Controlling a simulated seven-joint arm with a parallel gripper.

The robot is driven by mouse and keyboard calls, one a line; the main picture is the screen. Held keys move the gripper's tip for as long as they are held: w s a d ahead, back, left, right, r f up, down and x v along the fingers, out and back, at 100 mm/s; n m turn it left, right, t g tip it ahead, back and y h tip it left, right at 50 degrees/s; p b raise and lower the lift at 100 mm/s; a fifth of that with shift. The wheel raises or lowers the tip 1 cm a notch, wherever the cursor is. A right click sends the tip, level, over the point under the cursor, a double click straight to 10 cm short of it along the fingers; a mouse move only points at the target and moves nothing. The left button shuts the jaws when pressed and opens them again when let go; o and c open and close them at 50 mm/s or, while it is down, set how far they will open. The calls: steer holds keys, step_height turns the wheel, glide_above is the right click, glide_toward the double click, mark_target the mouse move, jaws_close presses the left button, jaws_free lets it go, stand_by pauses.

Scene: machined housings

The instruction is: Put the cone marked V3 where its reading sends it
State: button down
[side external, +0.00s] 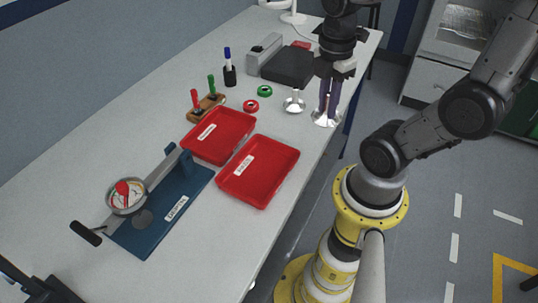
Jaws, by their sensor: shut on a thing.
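My gripper (328,100) points down near the table's right edge, its fingers shut on the stem of a shiny metal cone (325,119). The cone's wide base is at or just above the table; I cannot tell if it touches. A second metal cone (294,105) stands upright to its left. No V3 marking is legible on either. A dial gauge (127,195) with a red pointer area sits on a blue base plate (160,232) at lower left; its reading is too small to tell.
A green ring (265,91) and a red ring (251,106) lie left of the cones. Red and green-handled tools stand in a wooden block (207,107). A pen cup (230,76) and a dark box (289,67) stand farther back.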

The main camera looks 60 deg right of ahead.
steer(key=s+a, duration=0.2)
steer(key=a, duration=0.5)
steer(key=n, duration=0.2)
glide_above(259, 172)
steer(key=f, duration=0.8)
steer(key=shift+s+f, duration=0.25)
steer(key=shift+f, duration=0.05)
steer(key=shift+w+f, duration=0.2)
steer(key=shift+f, duration=1.6)
steer(key=c, duration=0.8)
jaws_free()
steer(key=shift+f, duration=0.15)
